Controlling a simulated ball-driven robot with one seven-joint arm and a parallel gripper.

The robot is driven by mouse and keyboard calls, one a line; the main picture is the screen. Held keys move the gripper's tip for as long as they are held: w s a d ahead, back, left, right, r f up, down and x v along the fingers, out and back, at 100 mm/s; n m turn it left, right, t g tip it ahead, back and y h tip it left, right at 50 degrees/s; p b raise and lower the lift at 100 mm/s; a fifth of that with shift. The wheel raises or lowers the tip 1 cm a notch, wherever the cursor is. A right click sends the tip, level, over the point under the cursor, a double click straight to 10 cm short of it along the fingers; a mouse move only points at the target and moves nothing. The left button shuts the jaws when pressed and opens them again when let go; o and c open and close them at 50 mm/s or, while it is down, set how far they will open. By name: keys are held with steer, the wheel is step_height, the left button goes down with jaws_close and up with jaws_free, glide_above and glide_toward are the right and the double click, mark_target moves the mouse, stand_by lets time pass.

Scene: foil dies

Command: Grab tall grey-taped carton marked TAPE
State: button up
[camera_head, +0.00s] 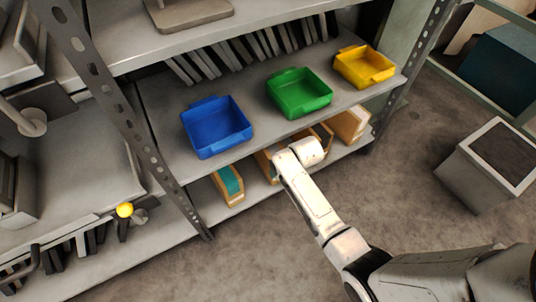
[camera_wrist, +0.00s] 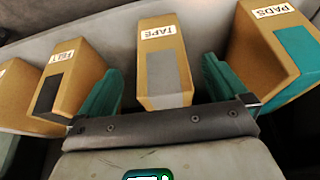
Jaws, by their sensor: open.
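The tall TAPE carton (camera_wrist: 167,65) is tan with a white label and a grey tape strip down its face. In the wrist view it stands between the two teal fingers of my gripper (camera_wrist: 162,68), which is open. My fingers are hidden in that view.
The PADS carton (camera_wrist: 272,50) with teal tape and the FELT carton (camera_wrist: 68,80) with black tape flank it. Blue (camera_head: 215,128), green (camera_head: 298,93) and yellow (camera_head: 364,66) bins sit on the shelf above. A perforated post (camera_head: 125,130) stands at the left.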

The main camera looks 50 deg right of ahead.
mark_target(268, 153)
steer(key=w+f+b, duration=0.1)
steer(key=w+d+b, duration=0.1)
steer(key=w, duration=0.1)
steer(key=w+f, duration=0.1)
steer(key=shift+w+d+f+b, duration=0.2)
steer(key=shift+f+b, duration=0.15)
steer(key=shift+b, duration=0.05)
steer(key=shift+c, duration=0.4)
jaws_close()
stand_by(0.3)
